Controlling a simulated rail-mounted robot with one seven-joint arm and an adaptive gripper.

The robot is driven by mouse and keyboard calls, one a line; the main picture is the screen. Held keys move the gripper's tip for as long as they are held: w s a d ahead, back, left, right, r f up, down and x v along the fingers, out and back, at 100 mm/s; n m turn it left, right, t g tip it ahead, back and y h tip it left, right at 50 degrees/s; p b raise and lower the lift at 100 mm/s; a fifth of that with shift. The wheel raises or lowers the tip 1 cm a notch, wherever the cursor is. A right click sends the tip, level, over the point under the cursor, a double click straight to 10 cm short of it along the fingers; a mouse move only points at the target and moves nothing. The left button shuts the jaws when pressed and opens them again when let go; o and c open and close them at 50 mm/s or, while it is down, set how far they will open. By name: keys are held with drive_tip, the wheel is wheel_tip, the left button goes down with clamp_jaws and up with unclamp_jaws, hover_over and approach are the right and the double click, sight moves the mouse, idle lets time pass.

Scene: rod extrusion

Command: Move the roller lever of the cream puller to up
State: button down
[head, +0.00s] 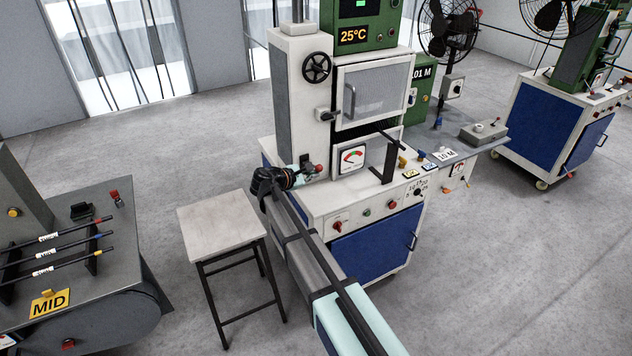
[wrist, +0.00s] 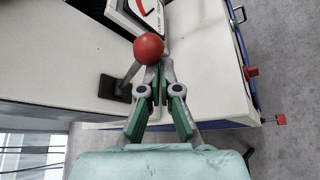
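The cream machine (head: 300,75), which I take to be the puller, stands in the middle of the head view. A lever with a red ball knob (head: 319,168) sticks out at its left side. In the wrist view the red knob (wrist: 148,47) sits on a grey rod rising at a slant from a black base (wrist: 113,89). My gripper (head: 308,174) is right at the knob. In the wrist view my gripper's fingertips (wrist: 158,72) are drawn together just below the knob, with no object clearly between them. Whether they touch the knob cannot be told.
A dial gauge (head: 352,158) and a black bracket (head: 384,165) are on the machine's top, right of the lever. A stool (head: 222,222) stands left of my arm. A grey bench with rods (head: 95,210) is at far left. Open floor lies behind.

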drive_tip(key=shift+w+a+r, duration=0.1)
drive_tip(key=shift+w+r, duration=0.1)
drive_tip(key=shift+r, duration=0.35)
drive_tip(key=shift+w+a+r, duration=0.1)
drive_tip(key=shift+w+r, duration=0.1)
drive_tip(key=shift+r, duration=0.35)
drive_tip(key=shift+r, duration=0.15)
wheel_tip(320, 180, down, 5)
drive_tip(key=b, duration=0.3)
drive_tip(key=s+a+r+b, duration=0.2)
drive_tip(key=s+a+r, duration=0.2)
drive_tip(key=a, duration=0.4)
drive_tip(key=shift+a+r, duration=0.35)
drive_tip(key=shift+r, duration=0.35)
